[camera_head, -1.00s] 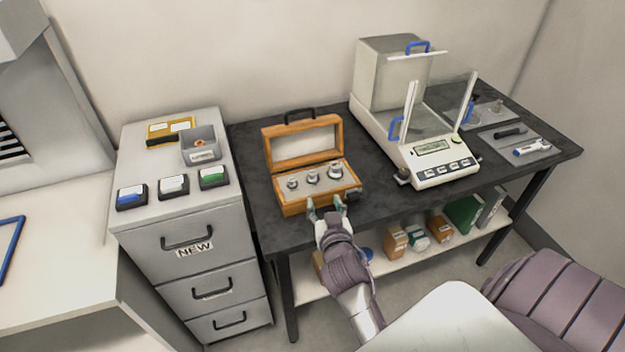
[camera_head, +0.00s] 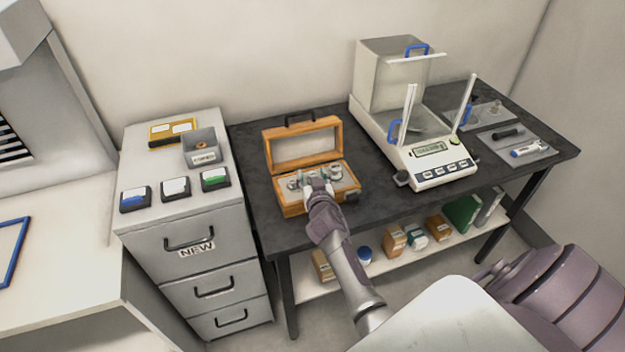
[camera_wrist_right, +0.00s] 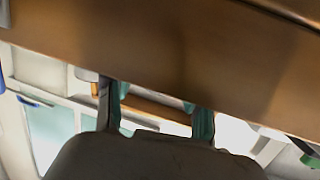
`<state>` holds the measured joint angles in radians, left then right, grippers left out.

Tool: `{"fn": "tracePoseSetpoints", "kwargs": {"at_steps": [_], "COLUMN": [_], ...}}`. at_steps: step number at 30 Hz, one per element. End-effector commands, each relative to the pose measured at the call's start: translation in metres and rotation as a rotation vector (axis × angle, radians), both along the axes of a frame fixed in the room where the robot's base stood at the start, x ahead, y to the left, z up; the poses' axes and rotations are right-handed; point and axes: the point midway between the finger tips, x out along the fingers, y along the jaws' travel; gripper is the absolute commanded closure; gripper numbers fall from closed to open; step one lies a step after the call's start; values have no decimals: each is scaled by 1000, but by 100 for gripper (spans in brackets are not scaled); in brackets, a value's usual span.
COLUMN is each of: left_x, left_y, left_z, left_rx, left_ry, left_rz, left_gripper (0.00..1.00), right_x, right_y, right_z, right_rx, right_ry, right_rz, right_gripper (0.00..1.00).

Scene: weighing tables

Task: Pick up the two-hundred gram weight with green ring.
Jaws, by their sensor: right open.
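The open wooden weight box (camera_head: 292,208) stands on the dark table, its lid raised at the back. A metal weight (camera_head: 293,183) shows at the left in its grey insert, and another weight (camera_head: 335,171) shows at the right. My right gripper (camera_head: 318,181) is over the box between these two, in front of the middle weight, which it mostly hides. No green ring can be made out on any weight. In the right wrist view my right gripper (camera_wrist_right: 160,105) has its two fingers apart; I cannot see a weight between them. My left gripper is not in view.
A balance (camera_head: 440,175) with raised glass panels stands right of the box. A grey tray (camera_head: 535,155) with tools lies farther right. A drawer cabinet (camera_head: 185,245) stands at the left. Bare table lies between box and balance.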

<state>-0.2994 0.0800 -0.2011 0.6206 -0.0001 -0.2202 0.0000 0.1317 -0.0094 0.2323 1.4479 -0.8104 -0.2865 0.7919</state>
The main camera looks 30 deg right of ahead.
Motion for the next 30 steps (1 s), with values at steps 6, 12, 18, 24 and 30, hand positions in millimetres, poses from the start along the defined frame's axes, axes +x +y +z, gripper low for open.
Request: {"fn": "tracePoseSetpoints", "kwargs": {"at_steps": [6, 12, 18, 24, 30], "left_x": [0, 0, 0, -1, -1], "left_y": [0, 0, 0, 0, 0], "left_z": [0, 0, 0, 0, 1], "left_rx": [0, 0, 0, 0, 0], "left_ry": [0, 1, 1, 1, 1], "left_rz": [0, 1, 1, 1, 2], "left_gripper": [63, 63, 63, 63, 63], "right_x": [2, 2, 2, 2, 2], "right_y": [-1, -1, -1, -1, -1], "right_z": [-1, -1, -1, 0, 3], "right_rx": [-1, -1, 0, -1, -1], "right_ry": [0, 0, 0, -2, -3], "right_rz": [0, 0, 0, 1, 0], "right_gripper": [45, 72, 100, 100, 100]}}
